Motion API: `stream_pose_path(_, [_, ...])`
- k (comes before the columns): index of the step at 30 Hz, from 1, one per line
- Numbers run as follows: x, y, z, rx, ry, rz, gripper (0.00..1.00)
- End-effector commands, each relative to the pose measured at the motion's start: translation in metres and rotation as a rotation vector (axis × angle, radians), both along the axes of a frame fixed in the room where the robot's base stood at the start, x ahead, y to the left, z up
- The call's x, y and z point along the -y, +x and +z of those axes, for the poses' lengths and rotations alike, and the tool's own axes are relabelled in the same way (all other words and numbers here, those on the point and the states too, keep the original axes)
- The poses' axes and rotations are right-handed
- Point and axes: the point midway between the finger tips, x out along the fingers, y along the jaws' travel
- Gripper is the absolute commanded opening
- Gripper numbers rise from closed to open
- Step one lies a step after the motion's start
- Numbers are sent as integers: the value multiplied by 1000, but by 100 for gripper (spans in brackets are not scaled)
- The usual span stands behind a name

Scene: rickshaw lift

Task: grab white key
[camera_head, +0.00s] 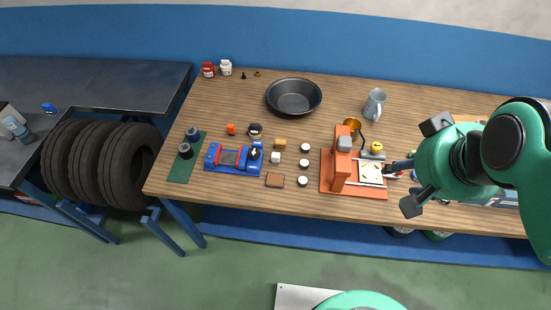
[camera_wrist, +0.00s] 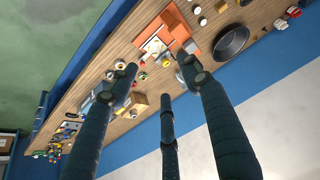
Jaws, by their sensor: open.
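A small white block (camera_head: 276,157), which looks like the white key, lies on the wooden table just right of the blue tool. I cannot make out its exact shape. A tan block (camera_head: 280,143) lies behind it and a brown one (camera_head: 275,180) in front of it. My gripper (camera_head: 413,166) is open and empty, with its fingers spread, above the right part of the table, well to the right of the white block. My gripper's fingers (camera_wrist: 158,88) also show in the wrist view. I cannot pick out the white key there.
An orange press on a base (camera_head: 328,180) stands between my gripper and the white block. Several white round pieces (camera_head: 305,163) stand left of it. A dark pan (camera_head: 294,97) and a mug (camera_head: 375,104) are at the back. The blue tool (camera_head: 232,168) lies left.

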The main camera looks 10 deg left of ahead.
Motion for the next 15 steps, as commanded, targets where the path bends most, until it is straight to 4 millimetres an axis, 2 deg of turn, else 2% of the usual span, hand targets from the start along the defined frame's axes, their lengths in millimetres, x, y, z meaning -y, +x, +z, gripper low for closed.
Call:
stream_pose_path(8, [-11, 30, 2, -40, 13, 7, 48])
stream_pose_path(15, [-33, 77, -2, -95, 30, 15, 48])
